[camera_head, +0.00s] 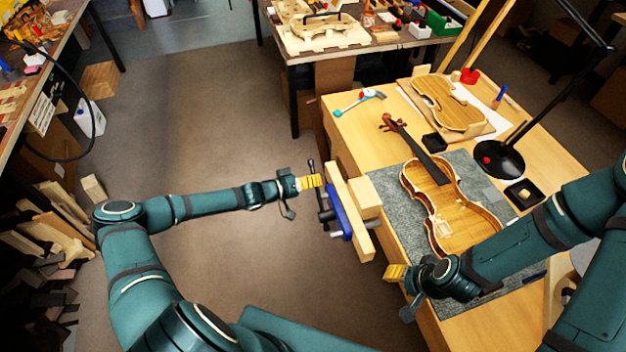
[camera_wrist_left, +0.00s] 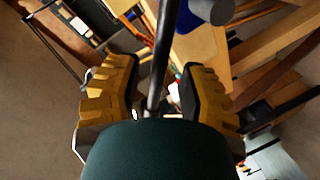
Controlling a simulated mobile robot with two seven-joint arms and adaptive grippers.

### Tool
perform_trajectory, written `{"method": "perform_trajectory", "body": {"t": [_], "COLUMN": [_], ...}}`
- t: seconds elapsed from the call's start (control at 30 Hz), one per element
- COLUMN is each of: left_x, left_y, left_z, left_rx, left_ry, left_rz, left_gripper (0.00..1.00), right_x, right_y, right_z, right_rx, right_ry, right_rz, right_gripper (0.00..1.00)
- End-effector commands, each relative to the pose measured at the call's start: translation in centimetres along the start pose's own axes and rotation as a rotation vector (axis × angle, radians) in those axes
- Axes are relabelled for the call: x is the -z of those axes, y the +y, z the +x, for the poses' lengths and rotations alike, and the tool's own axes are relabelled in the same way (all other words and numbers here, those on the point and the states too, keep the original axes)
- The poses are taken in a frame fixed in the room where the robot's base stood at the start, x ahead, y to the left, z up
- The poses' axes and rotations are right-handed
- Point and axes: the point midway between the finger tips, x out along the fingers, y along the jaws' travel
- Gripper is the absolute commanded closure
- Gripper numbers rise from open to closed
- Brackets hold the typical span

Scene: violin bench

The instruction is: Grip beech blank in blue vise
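The blue vise (camera_head: 340,213) is mounted at the left edge of the bench, with a long pale wooden jaw (camera_head: 345,203). A pale block, apparently the beech blank (camera_head: 366,194), stands just right of that jaw; whether the jaw touches it is unclear. My left gripper (camera_head: 314,182) is at the vise's dark handle bar (camera_head: 323,195). In the left wrist view its yellow fingers (camera_wrist_left: 160,92) are apart, with the dark bar (camera_wrist_left: 161,55) running between them. My right gripper (camera_head: 392,272) is beside the bench's left edge, below the vise in the picture; its finger gap is not clear.
A violin (camera_head: 450,205) lies on the grey mat (camera_head: 384,184) right of the vise. The floor (camera_head: 210,120) left of the bench is clear.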

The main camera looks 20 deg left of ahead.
Motion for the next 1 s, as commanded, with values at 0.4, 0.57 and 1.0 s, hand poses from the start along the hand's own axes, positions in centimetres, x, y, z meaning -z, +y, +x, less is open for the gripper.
{"method": "perform_trajectory", "body": {"t": [0.4, 0.57, 1.0], "left_x": [0.1, 0.1, 0.1], "left_y": [0.1, 0.1, 0.0], "left_z": [-0.6, -3.1, -11.0], "left_rx": [-0.003, -0.001, 0.0], "left_ry": [0.001, 0.002, 0.001], "left_rz": [-0.001, 0.0, 0.0], "left_gripper": [0.57, 0.57, 0.57], "right_x": [0.0, 0.0, 0.0], "right_y": [0.0, 0.0, 0.0], "right_z": [0.0, 0.0, 0.0], "right_rx": [0.0, 0.0, 0.0], "right_ry": [0.0, 0.0, 0.0], "right_rz": [0.0, 0.0, 0.0], "right_gripper": [0.53, 0.53, 0.53]}}
